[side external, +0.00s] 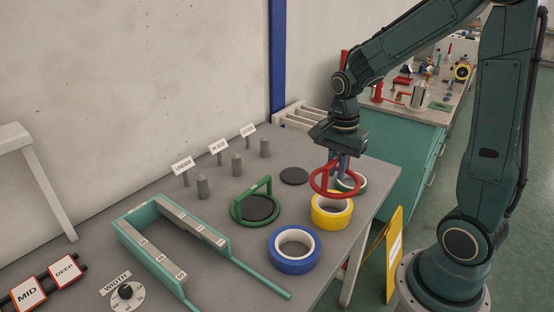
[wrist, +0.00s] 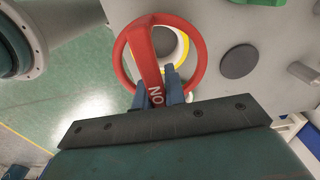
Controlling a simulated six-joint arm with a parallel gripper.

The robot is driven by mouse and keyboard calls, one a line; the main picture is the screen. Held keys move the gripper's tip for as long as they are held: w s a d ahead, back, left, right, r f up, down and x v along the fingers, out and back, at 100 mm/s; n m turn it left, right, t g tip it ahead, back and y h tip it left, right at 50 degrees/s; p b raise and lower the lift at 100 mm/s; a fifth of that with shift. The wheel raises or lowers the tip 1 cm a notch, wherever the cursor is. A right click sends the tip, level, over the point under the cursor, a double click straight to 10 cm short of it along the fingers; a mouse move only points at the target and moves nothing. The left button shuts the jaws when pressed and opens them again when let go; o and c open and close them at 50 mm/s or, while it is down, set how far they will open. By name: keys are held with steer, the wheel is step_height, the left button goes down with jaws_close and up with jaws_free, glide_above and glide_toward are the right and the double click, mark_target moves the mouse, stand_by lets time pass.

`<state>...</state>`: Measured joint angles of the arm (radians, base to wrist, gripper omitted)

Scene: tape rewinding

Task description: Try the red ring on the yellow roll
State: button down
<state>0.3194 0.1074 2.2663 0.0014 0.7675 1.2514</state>
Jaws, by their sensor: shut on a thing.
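The red ring (side external: 313,184) has an upright handle, and my gripper (side external: 340,172) is shut on that handle. In the side view the ring hangs above the yellow roll (side external: 331,216), with a gap that looks small. In the wrist view the red ring (wrist: 203,62) surrounds part of the roll's white core, and a strip of the yellow roll (wrist: 183,60) shows inside it. The handle reads "NO". My gripper's blue fingers (wrist: 167,92) close around the handle. I cannot tell whether the ring touches the roll.
A blue roll (side external: 277,264) lies in front of the yellow one. A green ring with a handle (side external: 268,193) lies around a dark disc to the left. A green-and-white roll (side external: 361,183) stands close behind. Grey pegs (side external: 202,187) with labels and a teal gauge (side external: 128,229) are further left.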

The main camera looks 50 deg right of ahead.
steer(key=shift+f, duration=0.25)
steer(key=shift+f, duration=2.3)
steer(key=shift+f, duration=0.45)
stand_by(1.2)
steer(key=c, duration=1.4)
jaws_free()
step_height(320, 180, up, 14)
steer(key=shift+f, duration=0.1)
steer(key=shift+s+a, duration=0.1)
